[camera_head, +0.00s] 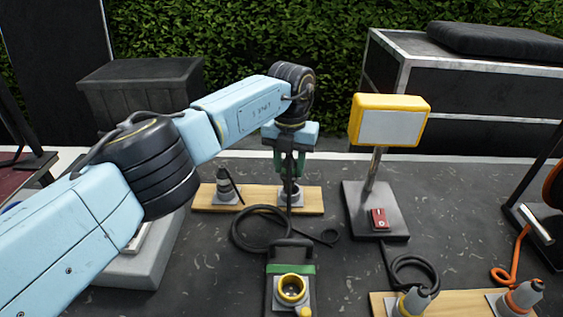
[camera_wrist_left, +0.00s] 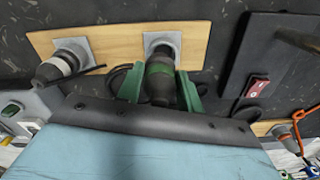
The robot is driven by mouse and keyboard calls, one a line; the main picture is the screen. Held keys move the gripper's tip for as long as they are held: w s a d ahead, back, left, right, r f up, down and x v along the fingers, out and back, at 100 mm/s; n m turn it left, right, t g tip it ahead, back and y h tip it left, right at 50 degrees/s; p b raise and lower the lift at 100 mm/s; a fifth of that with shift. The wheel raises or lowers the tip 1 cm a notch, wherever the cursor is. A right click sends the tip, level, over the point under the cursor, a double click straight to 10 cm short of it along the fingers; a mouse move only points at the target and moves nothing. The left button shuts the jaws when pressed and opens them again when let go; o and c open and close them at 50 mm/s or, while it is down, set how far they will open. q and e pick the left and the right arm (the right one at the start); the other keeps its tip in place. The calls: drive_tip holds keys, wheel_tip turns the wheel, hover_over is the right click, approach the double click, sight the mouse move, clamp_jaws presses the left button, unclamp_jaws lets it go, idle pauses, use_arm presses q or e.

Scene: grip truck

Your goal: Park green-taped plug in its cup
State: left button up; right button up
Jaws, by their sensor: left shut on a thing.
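My left gripper (camera_head: 290,170) is shut on the green-taped plug. In the left wrist view, the green-taped plug (camera_wrist_left: 159,68) is between the two green fingers of the gripper (camera_wrist_left: 160,88). Its dark cable end points toward the wrist. The plug is lined up over a grey cup with a square base (camera_wrist_left: 172,39) on a wooden board. In the head view that cup (camera_head: 291,200) is directly below the gripper. The plug's nose is at or in the cup; how deep it sits cannot be told. My right gripper is not in view.
A white-banded plug (camera_head: 226,190) stands in the board's left cup. A green-striped box (camera_head: 279,270) with a yellow-ringed socket (camera_head: 292,289) is in front. A yellow-framed lamp (camera_head: 390,122) with a red switch (camera_head: 379,218) stands right. Yellow-banded (camera_head: 413,302) and orange-banded (camera_head: 523,296) plugs stand front right.

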use_arm(q)
drive_tip(key=shift+d+r+p, duration=0.1)
drive_tip(key=shift+d+p, duration=0.2)
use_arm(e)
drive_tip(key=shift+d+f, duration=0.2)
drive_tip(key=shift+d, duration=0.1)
use_arm(q)
drive_tip(key=shift+w+r+p, duration=0.1)
drive_tip(key=shift+r+p, duration=0.2)
drive_tip(key=shift+p, duration=0.15)
drive_tip(key=shift+d+r, duration=0.1)
drive_tip(key=shift+d, duration=0.05)
drive_tip(key=shift+r, duration=0.1)
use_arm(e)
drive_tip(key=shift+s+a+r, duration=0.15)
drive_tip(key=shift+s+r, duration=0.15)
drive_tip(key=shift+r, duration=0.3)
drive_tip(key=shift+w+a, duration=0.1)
use_arm(q)
drive_tip(key=shift+f, duration=0.25)
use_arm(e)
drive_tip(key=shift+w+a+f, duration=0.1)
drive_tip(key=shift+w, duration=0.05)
use_arm(q)
drive_tip(key=shift+f, duration=0.25)
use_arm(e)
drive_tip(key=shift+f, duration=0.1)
